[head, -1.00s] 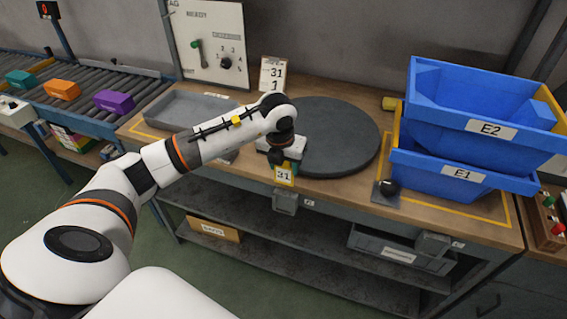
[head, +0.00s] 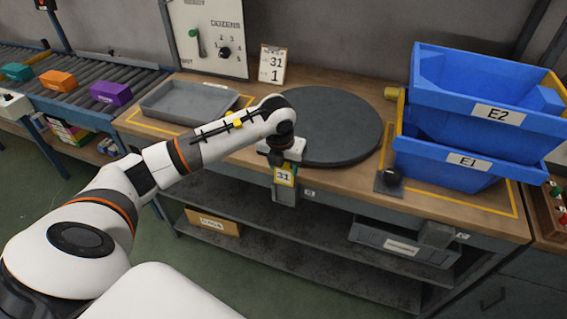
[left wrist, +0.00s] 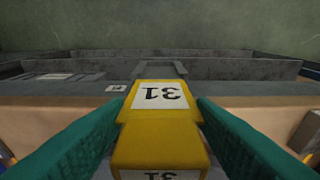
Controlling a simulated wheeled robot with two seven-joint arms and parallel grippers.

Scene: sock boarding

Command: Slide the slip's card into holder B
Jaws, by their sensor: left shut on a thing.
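A yellow card (head: 285,178) printed 31 hangs below my left gripper (head: 284,158) at the bench's front edge. In the left wrist view the card (left wrist: 160,120) sits between the teal fingers, which are shut on it. A grey holder (head: 285,195) on the bench front is just below the card and partly covered by it; contact cannot be told. Its small label (head: 310,192) is too small to read surely. A second grey holder (head: 436,234) is farther right, its label also unclear. A slip (head: 271,64) showing 31 and 1 stands at the back. My right gripper is out of view.
A dark round turntable (head: 335,125) lies right behind the gripper. A grey tray (head: 190,103) is to the left. Blue bins E2 (head: 450,100) and E1 (head: 430,170) stand on the right. Lower shelves hold boxes.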

